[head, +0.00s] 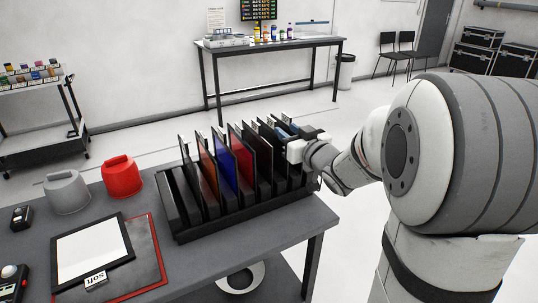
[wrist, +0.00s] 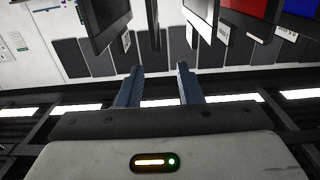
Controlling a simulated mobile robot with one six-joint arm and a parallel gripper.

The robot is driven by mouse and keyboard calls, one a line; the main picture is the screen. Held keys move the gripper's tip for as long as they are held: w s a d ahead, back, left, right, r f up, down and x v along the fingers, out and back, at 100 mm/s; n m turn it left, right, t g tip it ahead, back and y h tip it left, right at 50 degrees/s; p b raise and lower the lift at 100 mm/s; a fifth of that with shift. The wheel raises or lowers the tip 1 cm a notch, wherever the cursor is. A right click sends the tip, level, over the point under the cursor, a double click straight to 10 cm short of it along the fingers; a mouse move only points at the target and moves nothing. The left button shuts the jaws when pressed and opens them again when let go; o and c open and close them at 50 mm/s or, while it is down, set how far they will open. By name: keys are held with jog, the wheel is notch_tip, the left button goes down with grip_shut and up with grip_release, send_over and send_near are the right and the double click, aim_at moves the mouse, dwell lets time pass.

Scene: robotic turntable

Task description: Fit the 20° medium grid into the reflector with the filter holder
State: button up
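A black slotted rack (head: 245,218) stands on the grey table and holds a row of upright framed panels: orange, blue (head: 222,168), red (head: 243,150) and several dark ones (head: 264,152). I cannot tell which is the 20° medium grid; the tags are unreadable. My gripper (head: 288,138) is at the rack's far right end, by the dark panels. In the wrist view its two blue-grey fingers (wrist: 159,66) are apart, with nothing between them. A thin dark panel (wrist: 154,25) shows edge-on just beyond the fingertips. I cannot identify the reflector with the filter holder for certain.
A white panel in a black frame (head: 91,252), tagged "Soft", lies on a red-edged mat (head: 147,262). A grey holder (head: 67,192) and a red one (head: 122,177) stand left of the rack. A pale ring (head: 240,277) lies below the table's front edge.

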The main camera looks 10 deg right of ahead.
aim_at(276, 122)
jog(key=x, duration=0.7)
jog(key=shift+w+f+p, duration=0.15)
jog(key=shift+f+p, duration=0.1)
jog(key=shift+p, duration=0.1)
jog(key=shift+d, duration=0.1)
grip_shut()
